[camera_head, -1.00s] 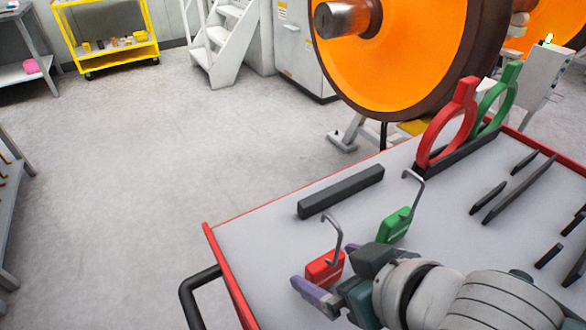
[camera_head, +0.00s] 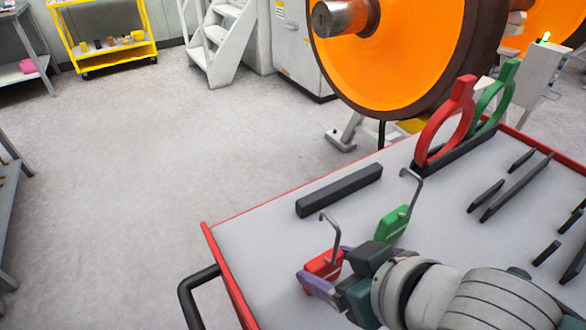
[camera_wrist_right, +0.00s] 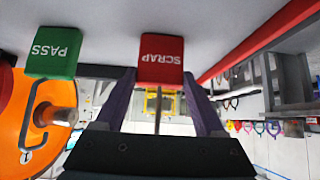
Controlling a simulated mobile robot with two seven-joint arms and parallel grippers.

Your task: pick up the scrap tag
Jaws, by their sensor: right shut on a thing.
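The scrap tag (camera_head: 322,264) is a red block with a grey wire hook, standing on the cart top near its left edge. In the right wrist view the tag (camera_wrist_right: 160,58) reads SCRAP and sits between the purple fingers. My right gripper (camera_head: 328,268) is shut on the red block, one finger in front and one behind it. The green tag (camera_head: 393,223) stands just beyond, apart from the gripper; in the right wrist view this green tag (camera_wrist_right: 53,52) reads PASS. My left gripper is not in view.
The cart top (camera_head: 260,235) has a red rim and a black handle (camera_head: 197,295). A dark bar (camera_head: 340,190) lies behind the tags. Red (camera_head: 443,128) and green (camera_head: 497,98) ring gauges stand at the back, with several dark tools to the right. An orange wheel (camera_head: 390,50) stands behind the cart.

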